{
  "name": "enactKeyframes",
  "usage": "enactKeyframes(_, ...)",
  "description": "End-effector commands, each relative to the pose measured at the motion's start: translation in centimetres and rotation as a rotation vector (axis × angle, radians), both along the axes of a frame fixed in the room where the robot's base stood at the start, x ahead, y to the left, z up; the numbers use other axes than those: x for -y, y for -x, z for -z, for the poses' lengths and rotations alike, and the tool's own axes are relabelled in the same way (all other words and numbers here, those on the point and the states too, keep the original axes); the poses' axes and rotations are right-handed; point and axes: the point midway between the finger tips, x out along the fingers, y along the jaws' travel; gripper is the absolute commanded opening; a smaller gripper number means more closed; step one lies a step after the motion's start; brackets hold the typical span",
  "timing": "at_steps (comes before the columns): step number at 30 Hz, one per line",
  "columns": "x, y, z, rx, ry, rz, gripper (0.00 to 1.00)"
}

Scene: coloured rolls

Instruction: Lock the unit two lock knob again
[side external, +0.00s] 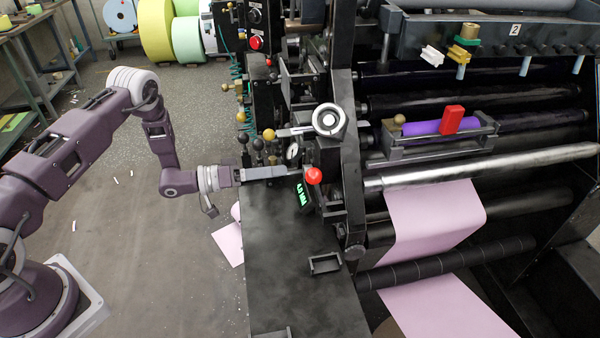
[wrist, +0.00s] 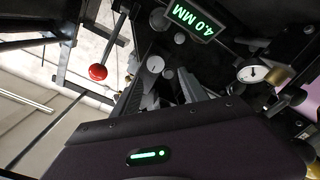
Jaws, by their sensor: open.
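My gripper (side external: 296,171) reaches in from the left, level with the side of the dark press, its jaws pointing right. In the wrist view my gripper (wrist: 164,82) is open, with a small round silver knob (wrist: 155,65) showing between or just beyond its fingertips. I cannot tell whether they touch. No label marks this knob as the unit two lock knob. A red ball knob (side external: 314,176) is beside the fingertips in the side view; a red ball (wrist: 97,72) also shows left of the fingers in the wrist view. A "2" plate (side external: 515,29) is at upper right.
A green "4.0 MM" display (side external: 302,194) is just below the jaws. A dial gauge (wrist: 253,73) shows in the wrist view. A white-rimmed handwheel (side external: 329,119) and yellowish ball levers are above. Pink web (side external: 435,215) runs through rollers at right. Open floor lies at left.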

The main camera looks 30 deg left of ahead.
Motion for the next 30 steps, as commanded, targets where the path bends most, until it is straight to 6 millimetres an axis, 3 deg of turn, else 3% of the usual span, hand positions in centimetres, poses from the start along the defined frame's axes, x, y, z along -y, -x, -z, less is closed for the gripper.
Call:
enactKeyframes(4,0.9,0.7,0.8,-0.004,0.064,0.030,0.51)
enactKeyframes(13,4.7,-3.2,0.7,-0.001,0.060,0.029,0.51)
enactKeyframes(23,5.3,-3.9,0.7,-0.003,0.061,0.025,0.51)
enactKeyframes(30,5.3,-3.9,0.7,-0.003,0.060,0.025,0.06)
